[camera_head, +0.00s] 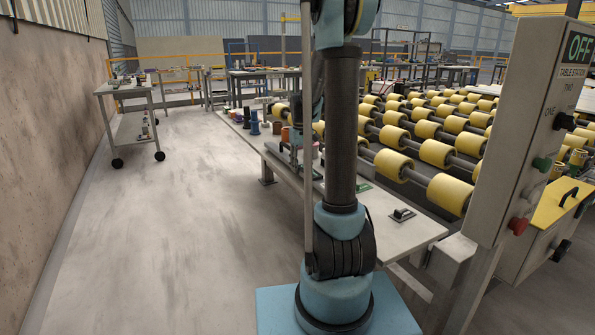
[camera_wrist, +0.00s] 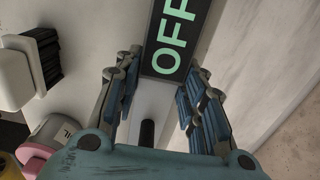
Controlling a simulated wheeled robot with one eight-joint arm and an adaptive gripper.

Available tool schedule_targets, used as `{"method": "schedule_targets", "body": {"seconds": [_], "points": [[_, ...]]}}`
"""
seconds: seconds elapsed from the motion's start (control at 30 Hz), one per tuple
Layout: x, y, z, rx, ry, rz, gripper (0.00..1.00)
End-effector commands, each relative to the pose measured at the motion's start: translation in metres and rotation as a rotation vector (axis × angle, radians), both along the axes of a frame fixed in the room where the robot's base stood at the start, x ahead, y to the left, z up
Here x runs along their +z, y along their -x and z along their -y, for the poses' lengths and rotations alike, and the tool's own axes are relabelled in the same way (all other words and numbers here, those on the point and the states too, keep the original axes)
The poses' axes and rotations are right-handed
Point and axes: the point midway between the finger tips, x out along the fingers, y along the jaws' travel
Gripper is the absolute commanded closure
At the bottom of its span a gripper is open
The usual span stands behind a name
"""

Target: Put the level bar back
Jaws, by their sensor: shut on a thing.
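My gripper (camera_wrist: 160,98) shows in the wrist view, its two blue-padded fingers on either side of a pale grey piece (camera_wrist: 152,100) with a dark slot. The fingers are shut on this piece, which I take to be the level bar. A black panel with green letters reading OFF (camera_wrist: 175,40) lies in line with it, just beyond the fingertips. I cannot tell whether panel and piece are one body. In the head view my arm's column hides most of the gripper area, and I cannot make out the bar there.
A long pale table (camera_head: 408,232) holds several small items, including a dark blue spool (camera_head: 254,122). Yellow rollers (camera_head: 393,163) run behind it. A control box (camera_head: 528,120) stands at right. A brush (camera_wrist: 45,58) and a tin (camera_wrist: 55,132) lie left. Floor at left (camera_head: 170,230) is clear.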

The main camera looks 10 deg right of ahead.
Motion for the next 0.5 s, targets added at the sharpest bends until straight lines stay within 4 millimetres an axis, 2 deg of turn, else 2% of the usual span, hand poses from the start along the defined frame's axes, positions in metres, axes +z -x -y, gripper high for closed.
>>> {"method": "schedule_targets", "body": {"seconds": [0.17, 0.5], "points": [[-0.015, 0.0, 0.0, 0.0, 0.0, 0.0, 1.0], [-0.017, 0.0, 0.0, 0.0, 0.0, 0.0, 1.0]]}}
